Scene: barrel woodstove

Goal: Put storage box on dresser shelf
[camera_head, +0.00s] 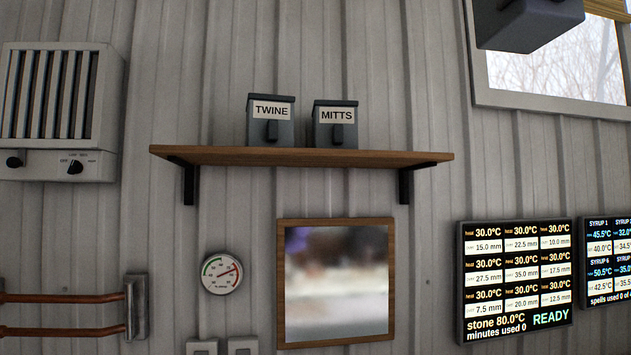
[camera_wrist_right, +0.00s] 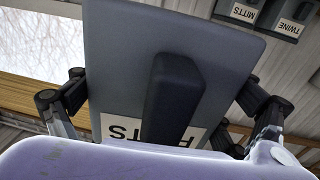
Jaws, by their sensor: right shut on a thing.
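A grey storage box (camera_wrist_right: 225,70) with a black handle fills the middle of the right wrist view. Its white label shows upside down and is partly hidden. My right gripper (camera_wrist_right: 165,85) is shut on this box, with a finger at each side. What looks like the same dark box (camera_head: 530,22) hangs at the top right of the head view, cut off by the frame, in front of the window. The wooden wall shelf (camera_head: 400,157) is lower and to its left. My left gripper is not in view.
Boxes labelled TWINE (camera_head: 285,131) and MITTS (camera_head: 352,138) stand side by side on the shelf. Its right end and left end are bare. A window (camera_head: 610,65) is at the right, display screens (camera_head: 515,280) below right, and a heater (camera_head: 55,110) at the left.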

